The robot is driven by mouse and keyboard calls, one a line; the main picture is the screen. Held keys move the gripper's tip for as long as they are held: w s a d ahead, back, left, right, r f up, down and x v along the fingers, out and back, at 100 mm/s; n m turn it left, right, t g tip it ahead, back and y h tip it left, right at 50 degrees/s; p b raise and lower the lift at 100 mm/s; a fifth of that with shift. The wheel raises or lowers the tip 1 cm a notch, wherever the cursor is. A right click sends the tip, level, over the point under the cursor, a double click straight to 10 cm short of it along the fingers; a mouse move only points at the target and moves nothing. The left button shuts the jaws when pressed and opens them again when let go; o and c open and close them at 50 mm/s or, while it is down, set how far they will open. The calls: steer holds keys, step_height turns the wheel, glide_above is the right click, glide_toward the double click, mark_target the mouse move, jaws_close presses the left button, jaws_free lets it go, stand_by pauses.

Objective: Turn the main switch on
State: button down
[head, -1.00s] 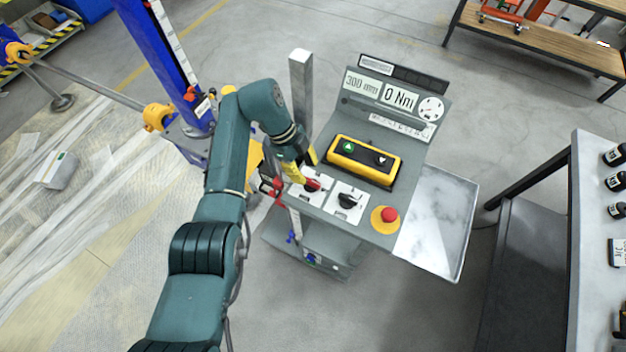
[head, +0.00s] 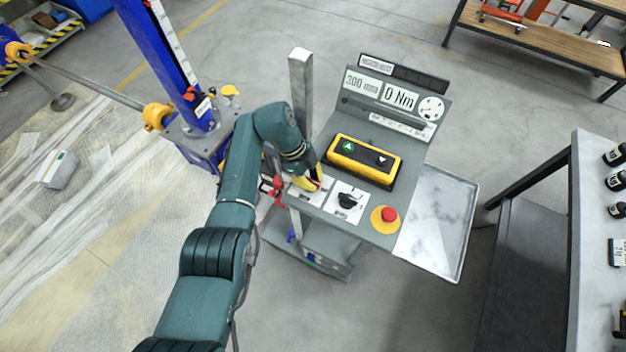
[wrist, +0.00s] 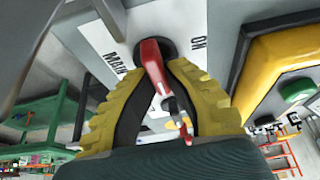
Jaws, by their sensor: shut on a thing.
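The main switch (wrist: 152,62) has a red handle on a dark round base, set on a white plate (wrist: 98,32) lettered "MAIN" and "ON" in the wrist view. My gripper (wrist: 158,75) has its yellow ribbed fingers on both sides of the red handle and is shut on it. The handle points down toward the gripper's palm in that view. In the head view my gripper (head: 308,182) is at the left end of the grey control console (head: 352,222). It covers most of the switch there.
Right of the main switch are a black rotary knob (head: 347,200) and a red emergency button (head: 389,215). A yellow box with two arrow buttons (head: 363,158) sits just behind. A grey post (head: 301,90) stands behind the arm. A metal side tray (head: 440,220) is bare.

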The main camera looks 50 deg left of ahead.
steer(key=shift+f, duration=0.1)
stand_by(0.3)
steer(key=n+t+p, duration=0.1)
steer(key=n+p, duration=0.2)
steer(key=shift+y, duration=0.4)
steer(key=n+p, duration=0.1)
steer(key=n, duration=0.2)
steer(key=n+t+y+p, duration=0.1)
steer(key=n+p, duration=0.1)
steer(key=n, duration=0.1)
steer(key=shift+w+y, duration=0.1)
steer(key=shift+y, duration=0.2)
steer(key=n+y+p, duration=0.1)
steer(key=n, duration=0.1)
steer(key=n+y+p, duration=0.1)
steer(key=n+p, duration=0.1)
steer(key=n, duration=0.1)
steer(key=shift+a+t, duration=0.15)
steer(key=shift+t, duration=0.25)
steer(key=shift+a+f+n+y+p, duration=0.15)
steer(key=shift+n+y+p, duration=0.5)
steer(key=shift+n, duration=1.25)
steer(key=c, duration=1.1)
jaws_free()
steer(key=shift+w, duration=0.1)
